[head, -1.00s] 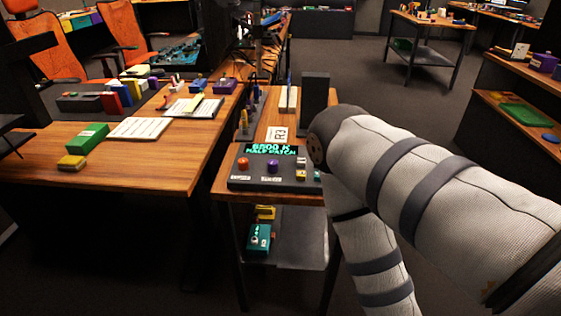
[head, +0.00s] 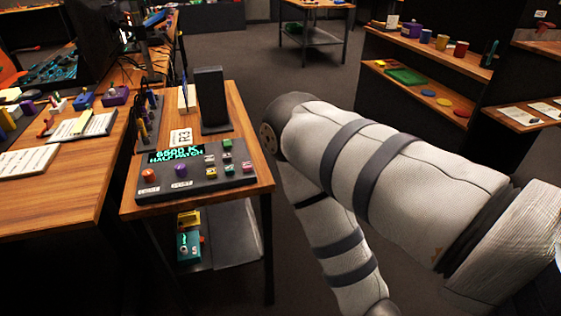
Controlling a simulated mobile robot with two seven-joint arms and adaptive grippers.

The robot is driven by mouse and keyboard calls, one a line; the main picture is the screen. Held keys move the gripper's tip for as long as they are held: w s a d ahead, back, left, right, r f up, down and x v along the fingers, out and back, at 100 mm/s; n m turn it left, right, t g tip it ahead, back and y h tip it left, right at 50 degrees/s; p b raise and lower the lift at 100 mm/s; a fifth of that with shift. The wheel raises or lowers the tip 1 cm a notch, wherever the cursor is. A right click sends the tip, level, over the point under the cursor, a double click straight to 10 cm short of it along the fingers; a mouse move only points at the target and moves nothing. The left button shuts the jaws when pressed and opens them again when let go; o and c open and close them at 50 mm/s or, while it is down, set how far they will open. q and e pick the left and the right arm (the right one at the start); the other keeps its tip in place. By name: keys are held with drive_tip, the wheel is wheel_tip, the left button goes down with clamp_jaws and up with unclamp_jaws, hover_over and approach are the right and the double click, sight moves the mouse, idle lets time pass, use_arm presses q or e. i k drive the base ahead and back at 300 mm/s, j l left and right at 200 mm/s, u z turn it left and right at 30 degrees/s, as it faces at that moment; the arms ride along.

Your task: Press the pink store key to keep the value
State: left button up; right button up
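The trackball panel (head: 196,184) is a dark sloped box on the small wooden table. Its green display (head: 176,156) reads "6500 K HALF PATCH". An orange ball (head: 149,175) and a purple ball (head: 181,170) sit on its left half. A group of small keys fills its right half. A pinkish key (head: 247,166) is at the right end, and a green key (head: 227,144) is at the top. The keys' labels are too small to read. My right arm is bent to the right of the panel, clear of it. Neither gripper is in view.
A black upright block (head: 211,99) and an "R3" card (head: 181,138) stand behind the panel. The small table (head: 254,148) has a lower shelf with a teal box (head: 188,246). A larger desk (head: 62,205) is on the left. Shelving (head: 425,52) stands at the right.

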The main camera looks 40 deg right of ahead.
sight(247, 167)
drive_tip(key=z, duration=0.9)
